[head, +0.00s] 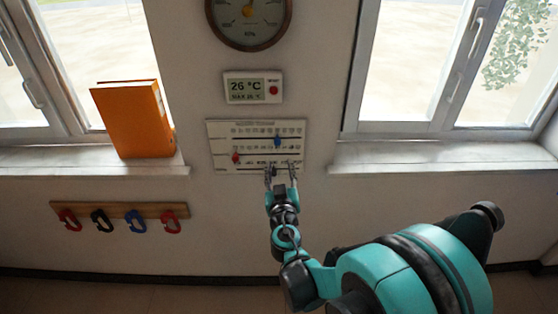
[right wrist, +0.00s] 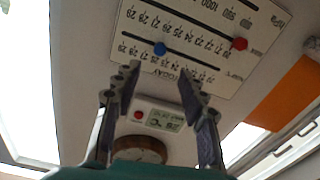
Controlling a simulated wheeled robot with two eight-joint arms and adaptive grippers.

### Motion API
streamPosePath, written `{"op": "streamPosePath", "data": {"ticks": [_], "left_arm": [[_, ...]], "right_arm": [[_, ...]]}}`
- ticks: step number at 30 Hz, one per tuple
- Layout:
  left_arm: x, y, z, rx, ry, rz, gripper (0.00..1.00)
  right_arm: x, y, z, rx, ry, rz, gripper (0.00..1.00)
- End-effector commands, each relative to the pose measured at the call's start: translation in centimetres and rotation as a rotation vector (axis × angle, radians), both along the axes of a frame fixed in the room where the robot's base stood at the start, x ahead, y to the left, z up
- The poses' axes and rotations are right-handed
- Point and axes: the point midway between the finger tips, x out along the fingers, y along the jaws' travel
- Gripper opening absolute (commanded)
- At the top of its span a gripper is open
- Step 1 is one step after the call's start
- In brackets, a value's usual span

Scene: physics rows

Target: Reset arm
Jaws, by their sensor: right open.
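A blue slider (head: 277,142) sits on the board's upper right track. A red slider (head: 236,157) sits on a lower track at the left. Both the blue slider (right wrist: 160,48) and the red slider (right wrist: 240,43) show in the right wrist view, clear of the fingers. My left gripper is not in view.
An orange binder (head: 130,120) stands on the left windowsill (head: 70,158). A thermometer display (head: 252,88) and round gauge (head: 248,20) hang above the board. A wooden rack (head: 118,210) with coloured clips is at lower left. The right windowsill (head: 440,158) is empty.

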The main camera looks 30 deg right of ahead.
Motion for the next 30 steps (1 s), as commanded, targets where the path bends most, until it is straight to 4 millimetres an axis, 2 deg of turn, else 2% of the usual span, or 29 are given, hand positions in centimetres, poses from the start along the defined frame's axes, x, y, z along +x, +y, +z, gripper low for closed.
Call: {"op": "streamPosePath", "data": {"ticks": [20, 23, 26, 30], "left_arm": [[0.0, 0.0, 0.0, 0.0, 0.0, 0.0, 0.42], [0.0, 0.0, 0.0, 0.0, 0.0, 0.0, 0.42], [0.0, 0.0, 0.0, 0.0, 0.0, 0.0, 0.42], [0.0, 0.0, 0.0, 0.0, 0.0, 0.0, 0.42]], "right_arm": [[-0.6, 0.2, 0.1, 0.007, 0.008, -0.009, 0.42], [-1.4, 0.2, 0.1, 0.034, 0.045, -0.036, 0.42], [-3.1, 0.5, -0.6, 0.088, 0.138, -0.072, 0.42], [-6.5, 3.0, -3.3, 0.194, 0.361, -0.061, 0.42]]}}
